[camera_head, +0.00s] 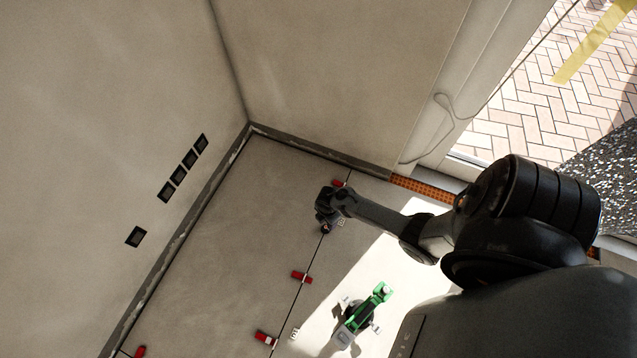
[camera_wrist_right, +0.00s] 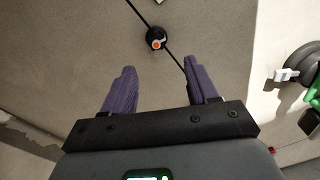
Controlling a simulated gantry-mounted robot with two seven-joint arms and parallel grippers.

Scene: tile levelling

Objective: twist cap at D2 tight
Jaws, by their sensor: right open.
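A round black cap with an orange and white centre (camera_wrist_right: 156,40) sits on the dark joint line between tiles in the right wrist view. I cannot read a label that marks it as D2. My right gripper (camera_wrist_right: 162,80) is open, with its two purple fingers apart and nothing between them. The cap lies beyond the fingertips, roughly in line with the gap between them. In the head view my right gripper (camera_head: 327,207) is over the joint line near the far end of the floor and hides part of it. My left gripper is not in view.
Red-handled pieces stand on the joints, one near the far wall (camera_head: 338,184) and others nearer (camera_head: 302,277) (camera_head: 266,337). A green and black tool (camera_head: 363,317) stands on the sunlit floor. Walls meet at the far corner.

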